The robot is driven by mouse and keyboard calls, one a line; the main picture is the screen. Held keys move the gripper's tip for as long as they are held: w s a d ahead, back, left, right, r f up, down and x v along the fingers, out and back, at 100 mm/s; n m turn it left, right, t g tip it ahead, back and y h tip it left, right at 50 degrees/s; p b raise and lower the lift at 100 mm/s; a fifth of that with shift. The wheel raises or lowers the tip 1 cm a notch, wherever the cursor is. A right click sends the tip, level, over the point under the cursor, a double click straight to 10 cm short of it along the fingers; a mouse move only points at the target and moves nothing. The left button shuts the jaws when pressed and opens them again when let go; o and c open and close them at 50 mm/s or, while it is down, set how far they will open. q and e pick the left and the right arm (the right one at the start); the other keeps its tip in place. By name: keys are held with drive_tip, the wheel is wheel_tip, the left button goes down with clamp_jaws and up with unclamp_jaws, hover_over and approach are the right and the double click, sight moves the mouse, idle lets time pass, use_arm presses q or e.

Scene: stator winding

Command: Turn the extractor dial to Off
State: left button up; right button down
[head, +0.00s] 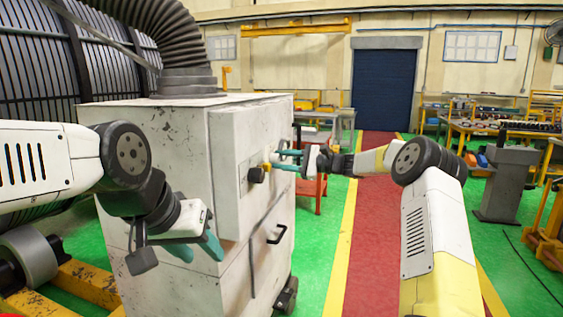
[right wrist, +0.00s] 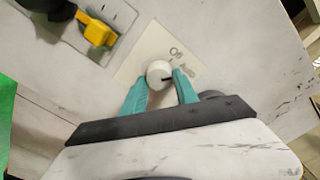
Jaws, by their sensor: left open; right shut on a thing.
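The extractor dial (right wrist: 159,74) is a small round white knob on a pale plate (right wrist: 150,48) marked Off and Auto in the right wrist view. A dark mark on the dial's right side points towards the Auto label. My right gripper (right wrist: 160,82) is shut on the dial, one teal finger on each side. In the head view my right gripper (head: 286,162) is at the front of the white extractor cabinet (head: 150,140), and the dial cannot be made out there. My left gripper (head: 197,248) is open and empty beside the cabinet's left side.
A yellow switch handle (right wrist: 97,31) is beside the dial plate, up and left in the right wrist view. A black door handle (head: 277,235) is low on the cabinet front. A ribbed hose (head: 160,30) rises from its top. The red walkway (head: 365,230) is clear.

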drive_tip(key=n, duration=0.3)
drive_tip(key=shift+n, duration=0.3)
drive_tip(key=shift+r+n, duration=0.1)
drive_tip(key=shift+n, duration=1.8)
drive_tip(key=c, duration=0.9)
unclamp_jaws()
drive_tip(key=shift+c, duration=0.2)
drive_tip(key=v, duration=0.7)
drive_tip(key=shift+d, duration=0.4)
